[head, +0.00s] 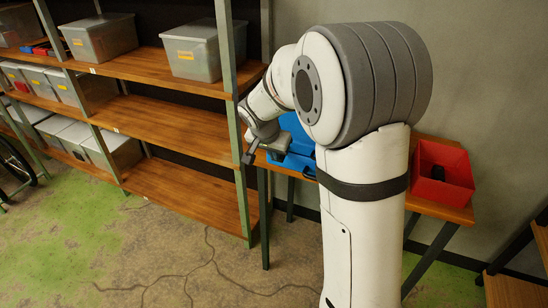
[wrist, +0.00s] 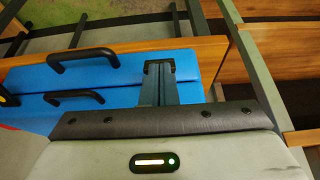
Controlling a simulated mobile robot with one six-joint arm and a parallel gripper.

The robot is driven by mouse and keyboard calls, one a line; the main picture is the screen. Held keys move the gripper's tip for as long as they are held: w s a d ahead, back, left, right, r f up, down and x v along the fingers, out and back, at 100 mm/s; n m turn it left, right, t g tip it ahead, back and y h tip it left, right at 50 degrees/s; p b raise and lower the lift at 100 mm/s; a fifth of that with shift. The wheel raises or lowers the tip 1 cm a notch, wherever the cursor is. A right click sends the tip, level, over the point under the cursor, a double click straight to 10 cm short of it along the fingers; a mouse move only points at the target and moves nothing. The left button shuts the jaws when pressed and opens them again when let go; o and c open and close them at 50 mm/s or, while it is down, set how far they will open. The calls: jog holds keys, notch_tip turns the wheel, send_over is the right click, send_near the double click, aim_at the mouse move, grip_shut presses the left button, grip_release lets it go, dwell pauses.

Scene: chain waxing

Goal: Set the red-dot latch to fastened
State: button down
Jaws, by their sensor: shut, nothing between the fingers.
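No latch with a red dot can be made out in either view. A blue case (head: 293,148) stands on the wooden table, partly hidden behind my arm. In the wrist view the blue case (wrist: 135,72) shows two black handles (wrist: 85,58). My gripper (head: 249,158) hangs at the case's left side in the head view. In the wrist view my gripper (wrist: 160,66) is shut and empty, with its tips in front of the blue surface. I cannot tell whether it touches the case.
A red bin (head: 442,170) with a dark item inside stands at the table's right end. A shelf rack (head: 180,140) with grey boxes (head: 192,50) stands on the left, close to my gripper. The floor (head: 190,255) in front is clear.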

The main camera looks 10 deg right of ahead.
notch_tip(320, 180, down, 8)
jog(key=w+t+h+b, duration=0.1)
jog(key=t+h+b, duration=0.1)
jog(key=b, duration=2.3)
jog(key=shift+d+r+t, duration=0.25)
jog(key=shift+d+t, duration=0.15)
jog(key=shift+r, duration=0.15)
jog(key=shift+r+p, duration=0.35)
jog(key=shift+r, duration=0.4)
